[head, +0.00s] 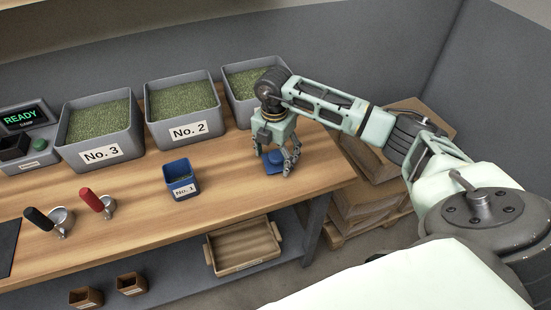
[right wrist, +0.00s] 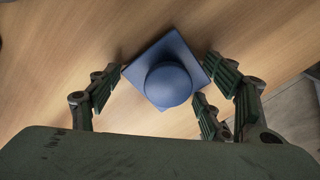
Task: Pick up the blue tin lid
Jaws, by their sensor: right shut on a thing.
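The blue tin lid (head: 273,161) is a square plate with a round knob on top. It is at the right part of the wooden table, beneath my right gripper (head: 277,167). In the right wrist view the lid (right wrist: 168,84) sits between the fingers, and my right gripper is shut on it. I cannot tell whether the lid touches the table. The blue tin (head: 182,180), labelled No. 1, stands open on the table to the left of the lid. My left gripper is not in view.
Grey bins of green beans, No. 3 (head: 101,154), No. 2 (head: 187,131) and a third (head: 235,105) partly behind my arm, line the back. A black-handled scoop (head: 61,221) and a red-handled scoop (head: 107,206) lie left. The table front around the tin is clear.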

